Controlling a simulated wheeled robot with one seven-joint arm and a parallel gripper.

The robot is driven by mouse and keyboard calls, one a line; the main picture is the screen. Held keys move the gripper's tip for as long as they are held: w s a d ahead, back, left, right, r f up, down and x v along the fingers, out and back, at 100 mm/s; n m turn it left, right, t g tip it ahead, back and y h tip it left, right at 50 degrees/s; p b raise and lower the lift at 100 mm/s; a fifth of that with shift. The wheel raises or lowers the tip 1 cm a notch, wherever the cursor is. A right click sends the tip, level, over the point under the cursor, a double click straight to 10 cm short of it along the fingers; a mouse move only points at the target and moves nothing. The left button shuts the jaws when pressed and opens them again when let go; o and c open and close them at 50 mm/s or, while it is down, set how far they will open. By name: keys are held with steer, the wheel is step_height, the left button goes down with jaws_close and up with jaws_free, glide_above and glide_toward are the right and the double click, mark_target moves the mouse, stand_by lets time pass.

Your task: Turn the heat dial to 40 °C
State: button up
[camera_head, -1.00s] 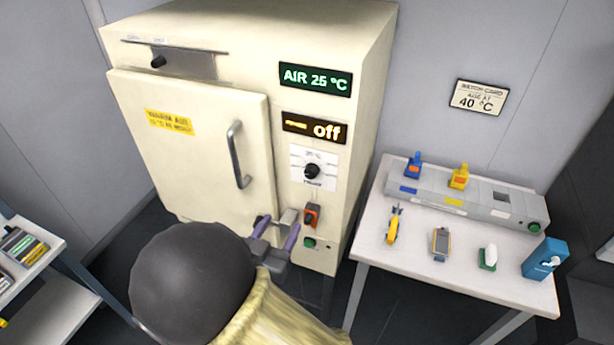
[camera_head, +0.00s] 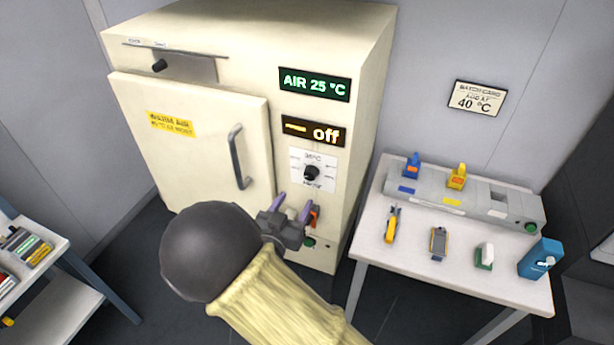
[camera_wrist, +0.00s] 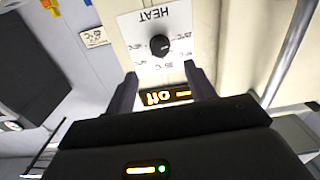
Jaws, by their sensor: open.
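The heat dial (camera_head: 311,173) is a black knob on a white plate, on the right side of the cream oven front. The wrist view shows the dial (camera_wrist: 159,45) upside down, beyond my fingertips, with temperature marks around it. My gripper (camera_head: 292,203) is open and empty, just below the dial and apart from it. In the wrist view my two fingers (camera_wrist: 160,82) stand wide apart, with the dial above the space between them. The display (camera_head: 314,131) above the dial reads "off". The upper display (camera_head: 315,84) reads AIR 25 °C.
An orange-red switch (camera_head: 315,216) and a green button (camera_head: 309,242) sit below the dial, partly behind my gripper. The oven door handle (camera_head: 238,157) stands out to the left. A wall card (camera_head: 477,98) reads 40 °C. A white table (camera_head: 375,235) with tools stands at right.

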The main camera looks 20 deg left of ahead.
mark_target(309, 177)
steer(key=w, duration=0.3)
steer(key=w+p, duration=0.1)
steer(key=w, duration=0.2)
steer(key=w+p, duration=0.1)
steer(key=w, duration=0.2)
steer(key=shift+w+d, duration=0.1)
steer(key=shift+d, duration=0.25)
steer(key=c, duration=1)
